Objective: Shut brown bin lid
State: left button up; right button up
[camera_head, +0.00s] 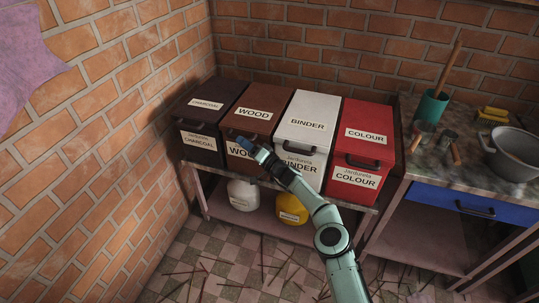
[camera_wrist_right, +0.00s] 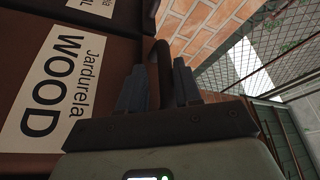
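The brown bin (camera_head: 233,123) carries a WOOD label and stands between the dark charcoal bin and the white binder bin. Its lid (camera_head: 262,97) looks down over the bin in the head view. My right gripper (camera_head: 252,145) is at the bin's front, partly over its front label. In the right wrist view the two fingers (camera_wrist_right: 160,88) stand close on either side of the dark curved handle (camera_wrist_right: 161,58). They look shut on it; the contact is partly hidden. The front WOOD label (camera_wrist_right: 60,85) is beside them. My left gripper is out of view.
The charcoal bin (camera_head: 188,124), white bin (camera_head: 307,103) and red bin (camera_head: 380,120) stand close alongside, lids down. A brick wall is close on the left. A yellow container (camera_head: 291,207) and a white one (camera_head: 243,194) sit on the shelf below. Sticks litter the floor.

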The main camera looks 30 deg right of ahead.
jog(key=shift+s+d+r+p, duration=0.1)
jog(key=shift+s+d+p, duration=0.3)
jog(key=shift+d+p, duration=0.05)
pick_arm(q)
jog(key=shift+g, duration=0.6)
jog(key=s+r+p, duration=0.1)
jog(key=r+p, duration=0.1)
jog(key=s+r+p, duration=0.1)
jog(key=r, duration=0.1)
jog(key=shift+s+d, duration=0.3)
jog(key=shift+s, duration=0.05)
pick_arm(e)
jog(key=v, duration=1)
jog(key=shift+s+a, duration=0.15)
